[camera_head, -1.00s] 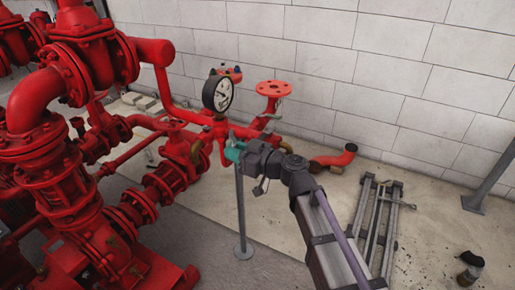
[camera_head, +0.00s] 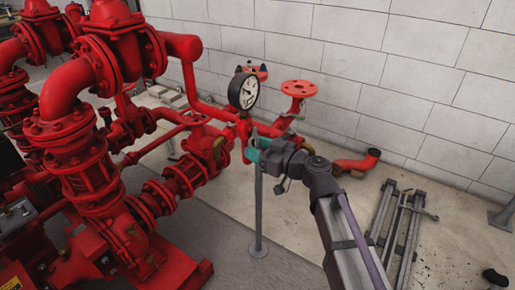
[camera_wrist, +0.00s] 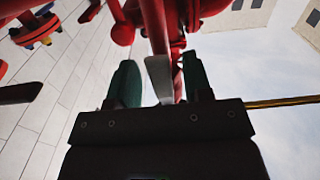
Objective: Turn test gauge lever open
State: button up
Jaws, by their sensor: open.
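A round white-faced gauge (camera_head: 243,91) with a dark rim stands on red pipework in the head view. My gripper (camera_head: 256,146), with teal fingers, is just below and to the right of the gauge, close to the pipework. In the wrist view my open gripper (camera_wrist: 160,85) has one dark green finger on each side of a flat pale grey piece (camera_wrist: 159,76), at the end of a red bar. This piece may be the test gauge lever, but I cannot be sure. A gap shows between it and the left finger; contact on the right is unclear. The head view hides the lever behind my gripper.
A red flanged outlet (camera_head: 299,89) stands behind and right of my gripper. Large red pump pipes (camera_head: 75,140) fill the left. A thin grey post (camera_head: 258,210) stands below the gripper. A red elbow pipe (camera_head: 358,164) and grey metal frames (camera_head: 400,235) lie on the floor.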

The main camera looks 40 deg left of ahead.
jog(key=d, duration=1)
jog(key=shift+w+d, duration=0.4)
jog(key=shift+w, duration=0.05)
